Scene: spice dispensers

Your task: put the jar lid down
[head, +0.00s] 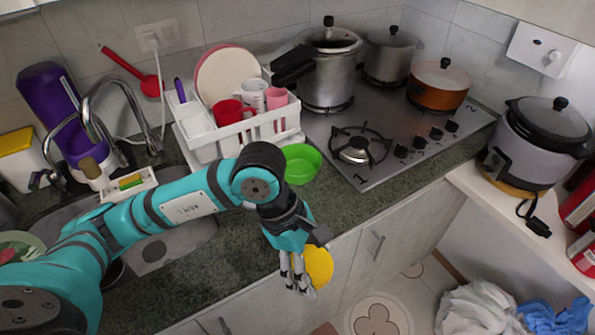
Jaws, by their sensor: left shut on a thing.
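A round yellow disc, the jar lid (320,266), is held in my left gripper (297,284). The gripper points down, and its grey fingers are shut on the lid's left side. The lid is tilted, with its flat face partly toward the camera. In the head view, lid and fingers appear in front of the cabinet doors, just past the counter's front edge; their exact height is hard to tell. The fingers hide the lid's left edge. No jar can be made out clearly. My right gripper is not in view.
A green bowl (302,163) stands on the dark counter (340,207), with a white dish rack (238,131) behind it. The gas stove (385,150) with pots is at the back right. Counter between bowl and front edge looks partly clear. The sink (180,240) lies beneath my left arm.

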